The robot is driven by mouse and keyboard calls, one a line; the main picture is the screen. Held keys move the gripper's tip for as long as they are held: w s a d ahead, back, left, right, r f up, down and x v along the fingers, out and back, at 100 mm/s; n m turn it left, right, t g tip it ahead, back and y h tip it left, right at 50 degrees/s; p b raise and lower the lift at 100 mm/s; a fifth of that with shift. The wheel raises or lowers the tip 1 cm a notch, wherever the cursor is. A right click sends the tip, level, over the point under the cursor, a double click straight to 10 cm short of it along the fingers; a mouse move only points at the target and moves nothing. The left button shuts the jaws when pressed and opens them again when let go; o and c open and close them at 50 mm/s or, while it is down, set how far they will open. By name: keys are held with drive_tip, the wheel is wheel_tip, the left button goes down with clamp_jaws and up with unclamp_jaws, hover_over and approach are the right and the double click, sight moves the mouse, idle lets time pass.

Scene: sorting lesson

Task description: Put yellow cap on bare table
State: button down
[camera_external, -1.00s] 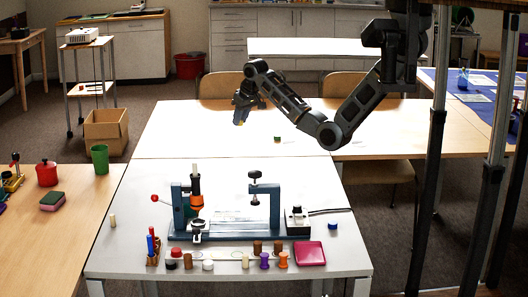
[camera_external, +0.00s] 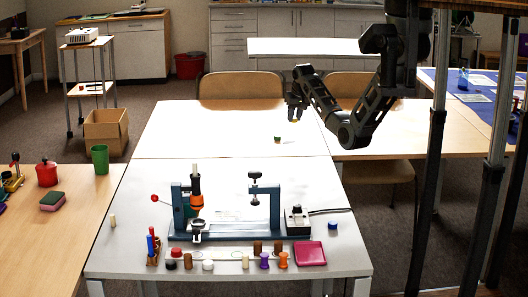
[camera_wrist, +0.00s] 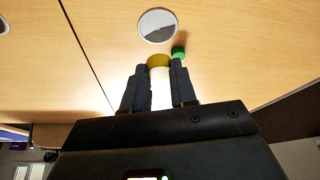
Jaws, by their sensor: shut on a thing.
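The yellow cap (camera_wrist: 158,60) is between the fingertips of my gripper (camera_wrist: 160,67) in the wrist view. My gripper is shut on it. A pale area shows between the fingers behind the cap; I cannot tell whether it is a part of the held thing or bright tabletop. In the external view my gripper (camera_external: 295,119) points down above the far wooden table (camera_external: 200,125), with a small speck of yellow at its tip. The gap below the cap is hard to judge.
A small green thing (camera_external: 277,139) stands on the far table near my gripper; it also shows in the wrist view (camera_wrist: 178,52). A round grey-white disc (camera_wrist: 158,25) lies nearby. The table's left part is clear. The near table holds a blue press frame (camera_external: 220,236).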

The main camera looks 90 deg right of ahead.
hover_over(269, 150)
drive_tip(key=a, duration=0.2)
drive_tip(key=f, duration=0.6)
drive_tip(key=shift+s+d+f, duration=0.15)
drive_tip(key=shift+s+f, duration=0.1)
drive_tip(key=shift+f, duration=2)
drive_tip(key=shift+f, duration=0.2)
drive_tip(key=c, duration=0.9)
unclamp_jaws()
drive_tip(key=shift+r, duration=0.1)
drive_tip(key=shift+r+p, duration=0.2)
drive_tip(key=shift+p, duration=0.1)
drive_tip(key=v, duration=1.1)
drive_tip(key=shift+r, duration=0.4)
drive_tip(key=shift+p, duration=0.3)
